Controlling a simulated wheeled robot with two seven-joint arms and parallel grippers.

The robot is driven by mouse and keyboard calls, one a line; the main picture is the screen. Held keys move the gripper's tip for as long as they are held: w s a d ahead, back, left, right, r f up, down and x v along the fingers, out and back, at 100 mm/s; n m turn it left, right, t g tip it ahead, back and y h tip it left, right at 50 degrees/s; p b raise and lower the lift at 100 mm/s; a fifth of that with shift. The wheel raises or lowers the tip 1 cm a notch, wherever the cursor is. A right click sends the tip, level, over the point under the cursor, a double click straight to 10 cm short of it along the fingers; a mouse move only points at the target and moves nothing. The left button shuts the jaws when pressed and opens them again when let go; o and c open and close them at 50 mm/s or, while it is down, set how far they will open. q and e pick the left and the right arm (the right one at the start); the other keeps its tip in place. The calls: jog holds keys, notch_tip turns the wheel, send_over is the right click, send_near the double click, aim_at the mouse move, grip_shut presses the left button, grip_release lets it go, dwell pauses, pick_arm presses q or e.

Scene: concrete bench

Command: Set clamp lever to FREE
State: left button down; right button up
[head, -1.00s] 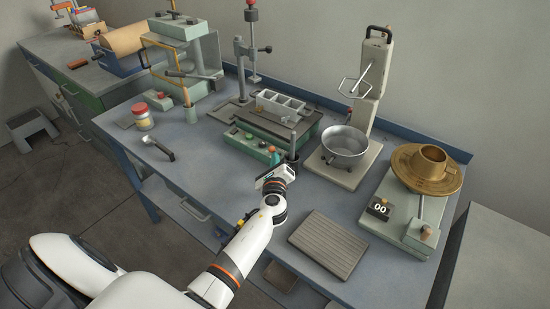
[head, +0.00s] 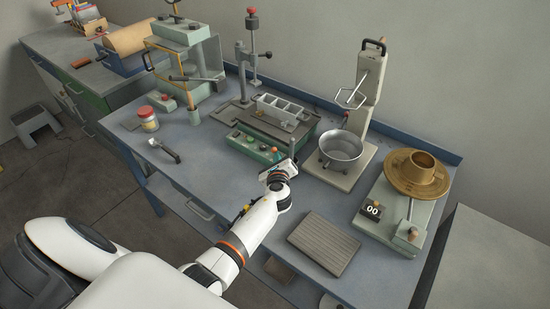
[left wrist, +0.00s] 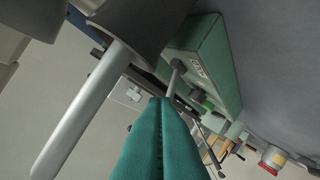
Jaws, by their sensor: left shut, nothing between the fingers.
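The green-based machine (head: 252,146) stands at the middle of the bench. In the left wrist view a pale grey rod (left wrist: 82,108) sticks out of a dark round hub (left wrist: 130,22); it looks like the clamp lever, but I cannot read any FREE mark. A smaller grey pin (left wrist: 175,76) stands out from the green box (left wrist: 205,52) beside an unreadable label. My left gripper (head: 275,161) is at the front right corner of this machine. Its teal fingers (left wrist: 160,140) are shut and empty, with the rod to their left, apart from them. My right gripper is not in view.
A steel pot (head: 341,146) on a stand is right of my gripper.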

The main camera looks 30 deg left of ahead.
pick_arm(q)
jog(key=shift+w+r, duration=0.35)
jog(key=shift+w, duration=0.25)
jog(key=shift+w+r, duration=0.3)
jog(key=shift+w, duration=0.4)
jog(key=shift+d+r, duration=0.1)
jog(key=v, duration=1.2)
